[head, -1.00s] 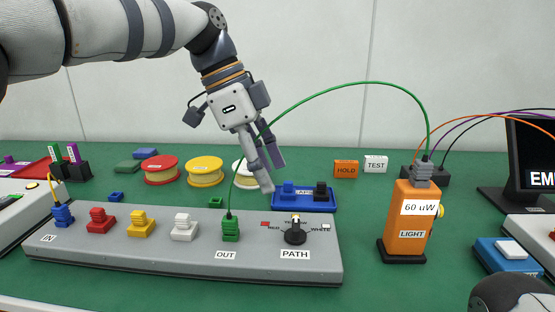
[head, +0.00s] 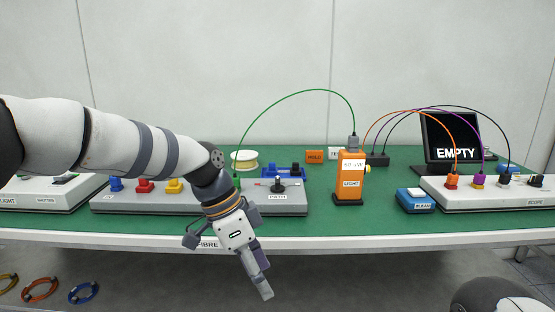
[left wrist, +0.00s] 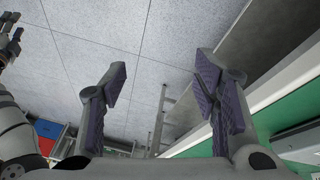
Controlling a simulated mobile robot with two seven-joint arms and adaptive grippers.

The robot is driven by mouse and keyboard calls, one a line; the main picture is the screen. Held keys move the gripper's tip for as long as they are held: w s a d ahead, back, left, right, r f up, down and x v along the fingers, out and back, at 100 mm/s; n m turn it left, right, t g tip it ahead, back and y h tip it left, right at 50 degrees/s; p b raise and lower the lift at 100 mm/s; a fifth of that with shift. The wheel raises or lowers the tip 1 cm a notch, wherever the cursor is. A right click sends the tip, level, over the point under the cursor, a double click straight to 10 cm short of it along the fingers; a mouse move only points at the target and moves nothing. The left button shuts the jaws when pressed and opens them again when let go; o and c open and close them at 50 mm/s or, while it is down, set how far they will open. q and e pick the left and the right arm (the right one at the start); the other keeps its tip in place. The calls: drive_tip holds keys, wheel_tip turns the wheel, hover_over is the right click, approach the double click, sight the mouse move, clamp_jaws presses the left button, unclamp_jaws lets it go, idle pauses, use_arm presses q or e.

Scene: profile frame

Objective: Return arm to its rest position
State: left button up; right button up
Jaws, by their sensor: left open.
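My left gripper (head: 262,284) hangs in front of the table, its fingers pointing down past the front edge toward the floor. In the left wrist view the two purple-padded fingers of my left gripper (left wrist: 160,90) stand wide apart with nothing between them. My right gripper (left wrist: 12,36) seems to show small at the upper left edge of the left wrist view; its jaws are too small to read. Part of my right arm shows at the lower right of the head view.
The green table (head: 330,222) carries a grey panel (head: 292,206) partly behind my arm, an orange light unit (head: 350,183), a blue box (head: 415,201), a scope panel (head: 500,193) and a monitor (head: 452,142). A green cable (head: 290,97) arches above. Coloured cable rings (head: 82,292) lie low at left.

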use_arm(q)
drive_tip(key=s+a+f+n+g+y+p, duration=0.1)
drive_tip(key=s+a+f+n, duration=0.25)
drive_tip(key=s+f, duration=0.7)
drive_tip(key=s+a+f+n+p, duration=0.15)
drive_tip(key=s+f+n, duration=0.35)
drive_tip(key=s+f, duration=0.6)
drive_tip(key=s+a+n+y, duration=0.1)
drive_tip(key=s+a+n, duration=0.1)
drive_tip(key=s+a, duration=0.2)
drive_tip(key=s+a+n+y, duration=0.1)
drive_tip(key=s+a, duration=0.4)
drive_tip(key=s, duration=0.6)
drive_tip(key=s+a+f+n+y, duration=0.1)
drive_tip(key=s+a+n, duration=0.2)
drive_tip(key=s+a, duration=0.2)
drive_tip(key=s, duration=0.3)
drive_tip(key=shift+g, duration=0.4)
use_arm(e)
drive_tip(key=shift+t, duration=0.7)
drive_tip(key=w+r, duration=0.3)
drive_tip(key=shift+w+r, duration=0.25)
drive_tip(key=shift+r, duration=0.1)
use_arm(q)
drive_tip(key=shift+w+f+n, duration=0.1)
drive_tip(key=shift+n, duration=0.15)
